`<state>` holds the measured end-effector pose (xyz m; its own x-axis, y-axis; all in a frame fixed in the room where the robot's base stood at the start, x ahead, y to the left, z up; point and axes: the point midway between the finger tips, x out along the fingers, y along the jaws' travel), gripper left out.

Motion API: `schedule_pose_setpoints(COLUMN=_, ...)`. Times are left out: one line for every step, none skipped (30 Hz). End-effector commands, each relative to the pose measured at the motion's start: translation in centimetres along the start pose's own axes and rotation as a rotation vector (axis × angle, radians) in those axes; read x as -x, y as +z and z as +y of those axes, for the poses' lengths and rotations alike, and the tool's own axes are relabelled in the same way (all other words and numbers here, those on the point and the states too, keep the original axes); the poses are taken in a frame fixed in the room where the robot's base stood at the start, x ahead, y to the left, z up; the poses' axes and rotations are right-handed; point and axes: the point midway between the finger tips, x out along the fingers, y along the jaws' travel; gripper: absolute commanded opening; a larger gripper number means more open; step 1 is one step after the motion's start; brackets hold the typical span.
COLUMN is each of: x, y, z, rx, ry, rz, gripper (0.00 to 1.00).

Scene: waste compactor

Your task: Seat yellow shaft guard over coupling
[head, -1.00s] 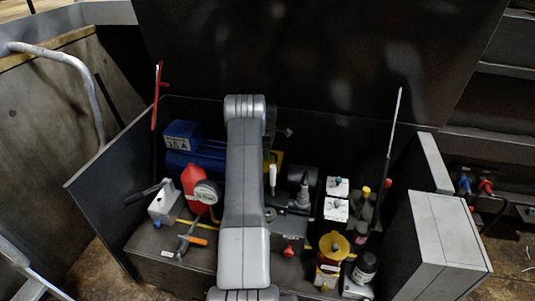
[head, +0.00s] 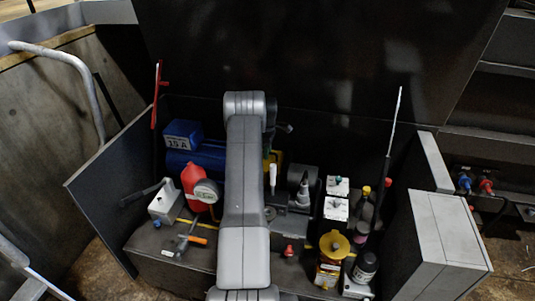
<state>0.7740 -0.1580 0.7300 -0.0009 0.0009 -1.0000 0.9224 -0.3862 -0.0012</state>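A yellow piece (head: 276,158), which may be the shaft guard, shows just right of my grey arm. Only a small part of it is visible, so I cannot tell whether it is held or resting. A blue motor (head: 209,157) lies left of my arm and a dark grey machine body (head: 298,188) stands right of it. The coupling is not visible; my arm covers the gap between these two. Dark parts at my arm's far end (head: 271,140) show beside the link, but the fingers are hidden and their state cannot be seen.
A red bottle (head: 191,182), a round gauge (head: 207,192) and an orange-handled hammer (head: 189,239) sit left on the bench. A yellow-topped can (head: 333,246), a dark jar (head: 365,266) and white boxes (head: 336,208) crowd the right. A tall thin rod (head: 393,135) stands there.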

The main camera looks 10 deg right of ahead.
Motion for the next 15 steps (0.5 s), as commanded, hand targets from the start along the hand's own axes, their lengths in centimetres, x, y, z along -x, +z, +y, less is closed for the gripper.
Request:
schedule_pose_setpoints(x=1.1, y=0.0, z=0.1, rx=0.000, ry=0.004, rz=0.001, gripper=0.36)
schedule_pose_setpoints(x=1.7, y=0.0, z=0.1, rx=0.000, ry=0.004, rz=0.001, gripper=0.36)
schedule_pose_setpoints(x=2.7, y=0.0, z=0.1, rx=0.000, ry=0.006, rz=0.001, gripper=0.36)
schedule_pose_setpoints(x=3.4, y=0.0, z=0.1, rx=0.000, ry=0.005, rz=0.001, gripper=0.36)
schedule_pose_setpoints(x=4.1, y=0.0, z=0.1, rx=0.000, ry=0.006, rz=0.001, gripper=0.36)
schedule_pose_setpoints(x=5.1, y=0.0, z=0.1, rx=0.000, ry=0.006, rz=0.001, gripper=0.36)
schedule_pose_setpoints(x=5.8, y=0.0, z=0.1, rx=0.000, ry=0.006, rz=0.001, gripper=0.36)
schedule_pose_setpoints(x=6.5, y=0.0, z=0.1, rx=0.000, ry=0.007, rz=0.001, gripper=0.36)
schedule_pose_setpoints(x=7.4, y=0.0, z=0.1, rx=0.000, ry=0.006, rz=0.001, gripper=0.36)
schedule_pose_setpoints(x=8.0, y=0.0, z=0.1, rx=0.000, ry=0.006, rz=0.001, gripper=0.36)
schedule_pose_setpoints(x=8.6, y=0.0, z=0.1, rx=0.000, ry=0.006, rz=0.001, gripper=0.36)
schedule_pose_setpoints(x=9.3, y=0.0, z=0.1, rx=0.000, ry=0.005, rz=0.001, gripper=0.36)
schedule_pose_setpoints(x=9.9, y=0.0, z=0.1, rx=0.000, ry=0.006, rz=0.001, gripper=0.36)
schedule_pose_setpoints(x=10.3, y=0.0, z=0.1, rx=0.000, ry=0.005, rz=0.001, gripper=0.36)
schedule_pose_setpoints(x=10.8, y=0.0, z=0.1, rx=0.000, ry=0.004, rz=0.001, gripper=0.36)
